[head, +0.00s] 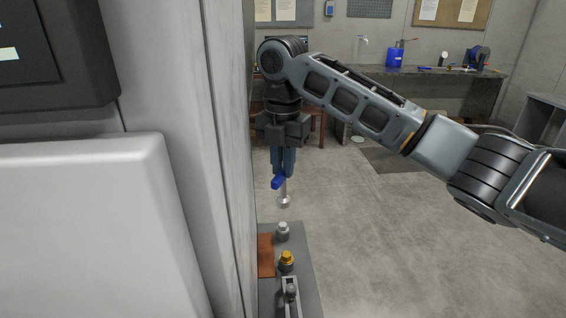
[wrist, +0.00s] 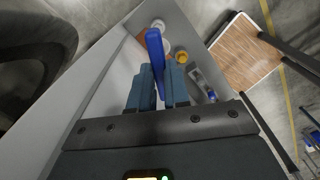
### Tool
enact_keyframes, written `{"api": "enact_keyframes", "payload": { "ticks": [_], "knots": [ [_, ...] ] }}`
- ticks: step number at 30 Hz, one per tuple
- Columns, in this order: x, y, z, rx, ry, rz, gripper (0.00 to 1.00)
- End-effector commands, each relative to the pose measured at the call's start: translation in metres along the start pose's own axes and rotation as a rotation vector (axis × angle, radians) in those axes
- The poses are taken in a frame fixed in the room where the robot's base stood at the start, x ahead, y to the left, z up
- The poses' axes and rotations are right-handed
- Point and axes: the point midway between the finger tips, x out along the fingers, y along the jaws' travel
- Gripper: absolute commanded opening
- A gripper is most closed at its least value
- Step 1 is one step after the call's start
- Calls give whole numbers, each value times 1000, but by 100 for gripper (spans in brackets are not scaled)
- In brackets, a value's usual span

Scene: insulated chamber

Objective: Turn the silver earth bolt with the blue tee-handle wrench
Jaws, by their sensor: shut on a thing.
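My gripper (head: 283,170) is shut on the blue tee-handle wrench (head: 278,182), with its fingers pointing down. The wrench's silver shaft hangs down about upright and ends in a round socket. The blue handle (wrist: 155,52) also shows between the fingers in the wrist view. The silver earth bolt (head: 283,230) stands on a grey ledge below the socket in the head view. A clear gap shows between socket and bolt, so they are apart. A gold bolt (head: 287,258) stands nearer on the same ledge; it also shows in the wrist view (wrist: 181,56).
A copper-coloured plate (head: 265,256) lies beside the bolts, against the tall grey wall (head: 224,150) on the left. A metal clamp-like part (head: 290,290) sits nearest on the ledge. A workbench (head: 430,72) stands far back. The floor to the right is clear.

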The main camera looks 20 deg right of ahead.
Motion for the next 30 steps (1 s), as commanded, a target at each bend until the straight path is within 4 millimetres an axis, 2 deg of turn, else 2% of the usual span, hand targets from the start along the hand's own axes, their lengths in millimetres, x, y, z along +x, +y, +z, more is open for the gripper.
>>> {"api": "enact_keyframes", "payload": {
  "ticks": [18, 30],
  "knots": [
    [0, 0, -1, 0, 2, 0, 0],
    [27, 0, 0, 0, 1, 0, 0]
  ]
}}
